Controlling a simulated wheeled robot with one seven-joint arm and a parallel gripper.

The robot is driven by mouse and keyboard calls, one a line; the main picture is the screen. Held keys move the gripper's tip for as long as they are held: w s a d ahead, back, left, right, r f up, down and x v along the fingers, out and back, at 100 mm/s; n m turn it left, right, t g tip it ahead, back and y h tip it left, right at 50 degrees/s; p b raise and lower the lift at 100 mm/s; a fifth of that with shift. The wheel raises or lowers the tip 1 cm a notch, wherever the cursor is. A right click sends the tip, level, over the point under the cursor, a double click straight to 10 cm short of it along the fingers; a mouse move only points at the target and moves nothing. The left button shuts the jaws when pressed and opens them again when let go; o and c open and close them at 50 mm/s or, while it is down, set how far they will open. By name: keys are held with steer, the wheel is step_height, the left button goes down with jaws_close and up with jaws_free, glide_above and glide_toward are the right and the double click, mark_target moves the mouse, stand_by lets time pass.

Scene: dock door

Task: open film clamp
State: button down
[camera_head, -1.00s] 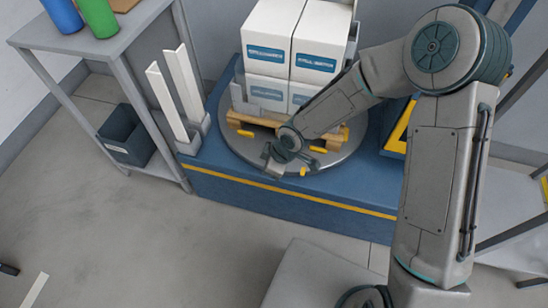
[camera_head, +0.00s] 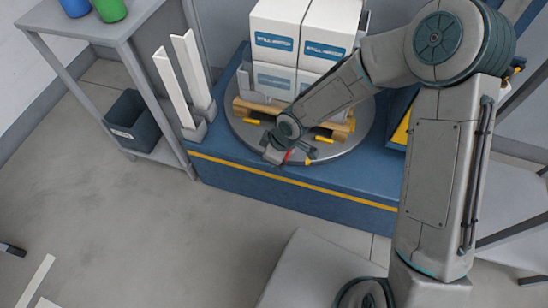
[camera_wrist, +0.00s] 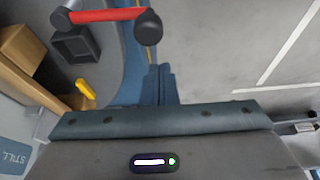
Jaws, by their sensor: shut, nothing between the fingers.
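A red bar with dark round ends, likely the film clamp's handle (camera_wrist: 105,15), crosses the top left of the wrist view. A dark square block (camera_wrist: 75,45) sits beside it on the grey turntable. In the head view a bit of red (camera_head: 288,156) shows at the turntable's front edge, right beside my gripper (camera_head: 272,155). In the wrist view my gripper's blue fingers (camera_wrist: 162,72) are together and empty, below and right of the handle and apart from it in the picture. I cannot tell the height gap. The clamp is partly hidden by my gripper in the head view.
White boxes (camera_head: 275,40) stand on a wooden pallet (camera_head: 262,113) on the round turntable (camera_head: 345,147). Its blue base (camera_head: 290,185) has a yellow stripe. White corner posts (camera_head: 173,90) and a shelf (camera_head: 85,25) stand at left.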

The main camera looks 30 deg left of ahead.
steer(key=a+p+v, duration=0.1)
steer(key=p+v, duration=0.3)
steer(key=v, duration=0.5)
steer(key=shift+r, duration=0.55)
steer(key=shift+a, duration=0.2)
